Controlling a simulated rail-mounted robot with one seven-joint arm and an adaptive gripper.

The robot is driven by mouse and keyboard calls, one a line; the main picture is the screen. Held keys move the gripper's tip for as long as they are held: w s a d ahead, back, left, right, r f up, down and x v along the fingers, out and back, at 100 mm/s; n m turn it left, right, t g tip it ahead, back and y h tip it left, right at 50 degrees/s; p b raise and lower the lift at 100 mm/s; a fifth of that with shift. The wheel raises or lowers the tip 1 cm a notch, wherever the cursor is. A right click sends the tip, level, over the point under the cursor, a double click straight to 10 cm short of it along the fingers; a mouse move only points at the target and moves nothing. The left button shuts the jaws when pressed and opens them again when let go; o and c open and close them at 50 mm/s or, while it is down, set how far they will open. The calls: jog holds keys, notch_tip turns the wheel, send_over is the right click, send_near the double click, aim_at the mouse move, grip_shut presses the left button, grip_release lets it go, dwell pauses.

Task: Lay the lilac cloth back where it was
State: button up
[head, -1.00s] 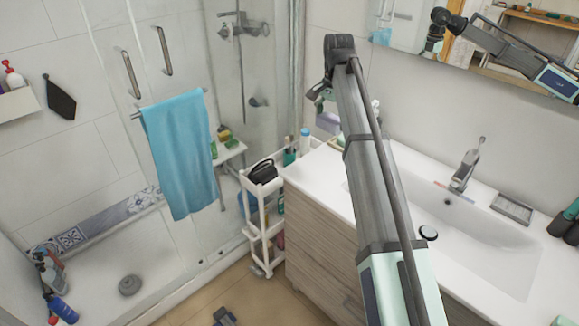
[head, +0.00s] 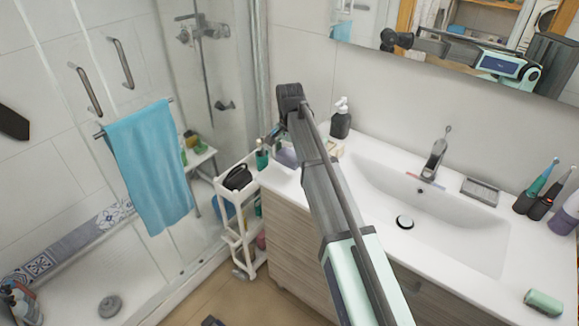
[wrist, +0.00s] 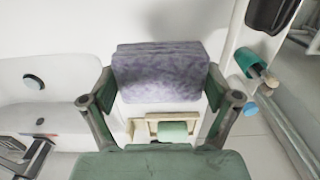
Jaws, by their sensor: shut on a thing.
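The lilac cloth (wrist: 160,75) is a folded, mottled pad. My gripper (wrist: 162,84) is shut on it, with one finger at each side edge in the wrist view. In the head view the cloth (head: 287,157) shows beside my arm, over the left end of the white counter (head: 310,195). My gripper (head: 275,140) is partly hidden there by my own arm. I cannot tell whether the cloth touches the counter.
A small wooden tray (wrist: 155,132) with a green block (wrist: 173,132) lies near the gripper. A white cart (head: 228,215) with a black bag (head: 238,178) and bottles stands left of the counter. A dark soap dispenser (head: 341,120) stands behind. The basin (head: 440,215) is to the right.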

aim_at(289, 176)
jog(key=shift+f+p, duration=0.6)
jog(key=shift+f, duration=2.5)
jog(key=shift+f, duration=0.15)
jog(key=o, duration=0.8)
jog(key=shift+c, duration=0.2)
notch_tip(289, 176, up, 12)
jog(key=b, duration=0.2)
jog(key=shift+r+b, duration=0.2)
jog(key=shift+b, duration=0.15)
